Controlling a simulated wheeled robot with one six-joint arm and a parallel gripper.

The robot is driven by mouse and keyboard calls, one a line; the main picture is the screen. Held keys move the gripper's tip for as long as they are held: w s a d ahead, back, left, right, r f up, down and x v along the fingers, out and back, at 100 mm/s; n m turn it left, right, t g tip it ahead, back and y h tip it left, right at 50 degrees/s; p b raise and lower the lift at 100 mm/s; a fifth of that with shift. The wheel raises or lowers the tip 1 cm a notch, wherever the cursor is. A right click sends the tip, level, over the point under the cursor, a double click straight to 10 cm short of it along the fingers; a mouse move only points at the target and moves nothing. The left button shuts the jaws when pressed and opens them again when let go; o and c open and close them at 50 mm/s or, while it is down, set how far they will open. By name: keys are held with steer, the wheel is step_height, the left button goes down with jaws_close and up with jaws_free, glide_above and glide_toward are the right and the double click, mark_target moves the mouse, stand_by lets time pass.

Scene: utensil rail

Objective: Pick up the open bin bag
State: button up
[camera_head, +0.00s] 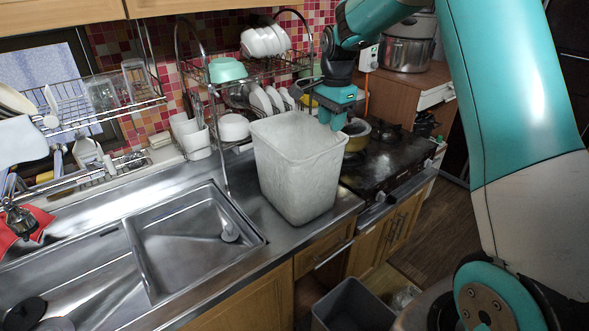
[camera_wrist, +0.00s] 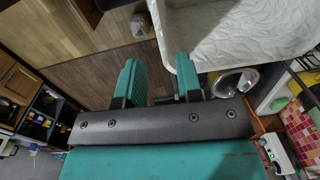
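The open bin bag (camera_head: 297,172) is a whitish, crinkled, box-shaped bag with an open top. It stands upright on the steel counter between the sink and the stove. My gripper (camera_head: 338,122) points down at its right back rim. In the wrist view, the bag's pale inside (camera_wrist: 225,35) fills the upper right. My gripper (camera_wrist: 159,82) is open there, its two teal fingers spread apart. The bag's corner lies by the right finger, partly hidden behind it. I cannot tell if finger and bag touch.
The sink (camera_head: 195,235) is left of the bag. A dish rack (camera_head: 226,190) with dishes stands behind it. A brass-coloured pot (camera_head: 357,133) sits on the black stove (camera_head: 385,160) to the right. A dark grey bin (camera_head: 352,306) stands on the floor below the counter.

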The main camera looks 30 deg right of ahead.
steer(key=p, duration=0.2)
glide_above(324, 171)
step_height(324, 171, down, 7)
steer(key=shift+f+p, duration=1.65)
steer(key=shift+f, duration=0.8)
jaws_close()
